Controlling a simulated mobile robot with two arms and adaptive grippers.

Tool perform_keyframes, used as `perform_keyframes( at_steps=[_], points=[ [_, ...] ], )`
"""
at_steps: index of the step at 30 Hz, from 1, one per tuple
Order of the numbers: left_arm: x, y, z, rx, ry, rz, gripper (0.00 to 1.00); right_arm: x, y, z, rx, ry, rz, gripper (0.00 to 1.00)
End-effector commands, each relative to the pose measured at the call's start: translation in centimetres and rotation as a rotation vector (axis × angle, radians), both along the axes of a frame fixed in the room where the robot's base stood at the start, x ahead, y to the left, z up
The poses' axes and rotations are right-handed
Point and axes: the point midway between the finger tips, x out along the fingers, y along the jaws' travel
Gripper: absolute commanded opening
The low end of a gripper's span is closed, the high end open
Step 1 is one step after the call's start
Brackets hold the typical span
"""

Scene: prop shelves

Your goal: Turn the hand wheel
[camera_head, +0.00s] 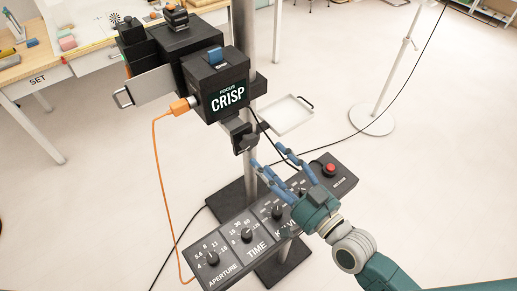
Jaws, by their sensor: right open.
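A black camera-like unit (215,85) labelled "FOCUS CRISP" is mounted on a grey upright post. Below its front hangs a small dark part (241,137) with a rounded end. It may be the hand wheel, but it is too small to be sure. My right gripper (267,155) has blue fingers spread apart and empty. It reaches in from the lower right, with its fingertips just below and to the right of that dark part. I see no clear contact. The gripper covers part of the control panel below. My left gripper is not in view.
A black control panel (230,243) with several dials and a red button (330,169) lies under the gripper. An orange cable (154,180) hangs at the left. A small tray (287,115) sits behind the post. A table (72,60) stands back left; the right floor is mostly free.

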Motion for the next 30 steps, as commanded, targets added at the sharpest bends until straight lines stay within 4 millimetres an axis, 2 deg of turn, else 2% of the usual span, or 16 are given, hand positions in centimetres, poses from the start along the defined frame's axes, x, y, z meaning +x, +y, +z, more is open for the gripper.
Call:
perform_keyframes(
  at_steps=[3,9,26,30],
  points=[
    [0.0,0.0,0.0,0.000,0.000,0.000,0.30,-1.7,-1.2,-0.1,-0.001,0.002,0.000,0.58],
    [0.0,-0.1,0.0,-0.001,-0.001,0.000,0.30,-3.0,-2.2,0.1,0.001,-0.001,0.000,0.58],
    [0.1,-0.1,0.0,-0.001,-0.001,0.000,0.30,-3.1,-2.2,0.1,0.000,0.000,0.000,0.58],
    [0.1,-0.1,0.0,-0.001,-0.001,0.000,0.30,-3.5,-1.4,-0.9,-0.060,0.035,0.016,0.58]
  ],
)
